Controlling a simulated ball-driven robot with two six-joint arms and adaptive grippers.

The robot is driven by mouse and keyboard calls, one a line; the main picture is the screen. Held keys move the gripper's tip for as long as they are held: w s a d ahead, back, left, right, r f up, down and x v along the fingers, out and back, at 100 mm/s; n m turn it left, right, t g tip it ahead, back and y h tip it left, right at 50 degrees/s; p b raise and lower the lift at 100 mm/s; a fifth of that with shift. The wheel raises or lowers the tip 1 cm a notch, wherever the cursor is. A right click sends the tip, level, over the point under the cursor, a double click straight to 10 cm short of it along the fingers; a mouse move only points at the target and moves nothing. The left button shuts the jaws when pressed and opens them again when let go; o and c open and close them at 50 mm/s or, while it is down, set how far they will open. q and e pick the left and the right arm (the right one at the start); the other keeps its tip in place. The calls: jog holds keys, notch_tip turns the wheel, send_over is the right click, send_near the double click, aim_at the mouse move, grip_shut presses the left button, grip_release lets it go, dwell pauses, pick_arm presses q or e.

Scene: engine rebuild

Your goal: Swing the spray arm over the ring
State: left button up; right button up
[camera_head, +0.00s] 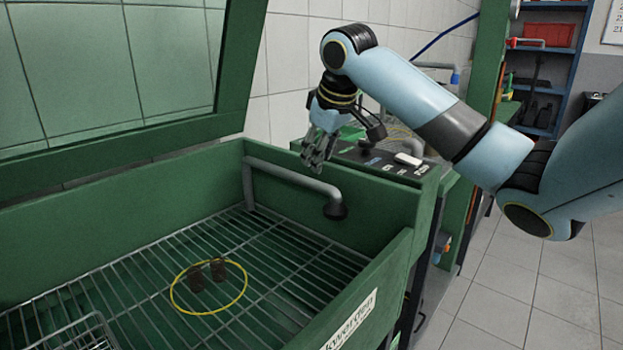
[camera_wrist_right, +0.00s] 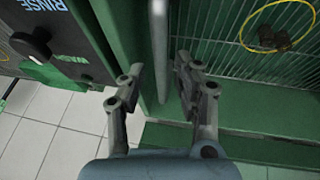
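The yellow ring (camera_head: 174,297) lies on the wire rack to the left of and nearer than the nozzle, around two small dark cylinders (camera_head: 206,274). The ring also shows at the upper right of the right wrist view (camera_wrist_right: 243,35). My left gripper is out of view.
The washer's raised lid (camera_head: 245,70) stands at the left. A control panel (camera_head: 400,165) with a white item lies behind the right wall. A wire basket (camera_head: 75,335) sits at the lower left. Most of the rack (camera_head: 290,250) is clear.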

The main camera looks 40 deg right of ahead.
aim_at(313, 181)
jog(key=b+x, duration=0.1)
jog(key=x, duration=0.5)
jog(key=shift+w+f, duration=0.15)
jog(key=shift+f, duration=0.1)
jog(key=shift+w+d+f, duration=0.15)
jog(key=shift+w+f, duration=0.1)
jog(key=shift+f, duration=0.2)
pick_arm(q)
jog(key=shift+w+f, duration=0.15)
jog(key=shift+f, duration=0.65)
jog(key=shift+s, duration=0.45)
pick_arm(e)
grip_shut()
